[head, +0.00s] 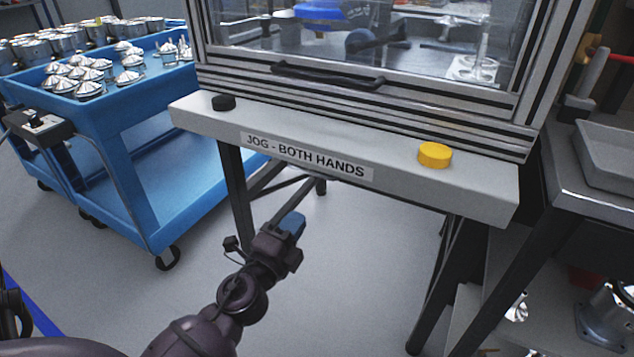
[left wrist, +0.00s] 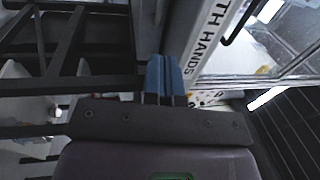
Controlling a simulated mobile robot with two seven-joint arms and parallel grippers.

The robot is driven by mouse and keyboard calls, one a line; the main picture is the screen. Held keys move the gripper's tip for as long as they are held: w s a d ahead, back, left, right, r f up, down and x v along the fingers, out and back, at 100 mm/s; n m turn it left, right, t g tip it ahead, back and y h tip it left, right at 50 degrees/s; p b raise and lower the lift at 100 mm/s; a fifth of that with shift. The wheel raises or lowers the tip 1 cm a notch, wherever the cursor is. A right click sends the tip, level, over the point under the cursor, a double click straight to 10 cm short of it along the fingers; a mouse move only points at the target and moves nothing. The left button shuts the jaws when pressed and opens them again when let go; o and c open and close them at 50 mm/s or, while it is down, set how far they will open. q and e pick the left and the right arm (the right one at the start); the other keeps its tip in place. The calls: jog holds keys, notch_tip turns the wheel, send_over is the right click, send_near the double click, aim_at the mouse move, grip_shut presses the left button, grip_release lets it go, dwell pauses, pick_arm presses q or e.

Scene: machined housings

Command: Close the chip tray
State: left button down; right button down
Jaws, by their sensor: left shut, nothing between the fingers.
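I cannot make out a chip tray for certain in either view. The machine's front ledge (head: 395,185) carries the label "JOG - BOTH HANDS", and the dark stand (head: 238,195) and open floor show below it. My left gripper (head: 293,222) is in front of the stand, below the label and apart from the ledge in the head view. Its blue fingers (left wrist: 164,75) are shut together with nothing between them. The left wrist view shows dark frame bars (left wrist: 75,52) to the left of the fingers and the labelled ledge above right. My right gripper is not in view.
A black button (head: 223,102) and a yellow button (head: 434,155) sit on the ledge. A blue cart (head: 140,190) with metal parts stands at left. At right, a bench (head: 580,190) bears a shallow grey tray (head: 610,155). The floor (head: 350,270) below the ledge is clear.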

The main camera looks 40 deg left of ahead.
aim_at(325, 178)
pick_arm(q)
jog(key=p+x, duration=0.1)
jog(key=x, duration=0.7)
jog(key=shift+w+r+p, duration=0.2)
jog(key=shift+w+p, duration=0.15)
jog(key=shift+x, duration=0.9)
jog(key=shift+f, duration=0.15)
pick_arm(e)
jog(key=shift+s+d+r+g, duration=0.1)
jog(key=shift+d+r+g, duration=0.05)
jog(key=shift+r+g, duration=0.15)
pick_arm(q)
jog(key=f+x, duration=0.1)
jog(key=x, duration=0.5)
jog(key=shift+w+a+r+b, duration=0.2)
jog(key=shift+w+r+b, duration=0.1)
jog(key=shift+b, duration=0.15)
pick_arm(e)
jog(key=shift+r, duration=0.15)
pick_arm(q)
jog(key=shift+r, duration=0.1)
pick_arm(e)
jog(key=shift+s, duration=0.1)
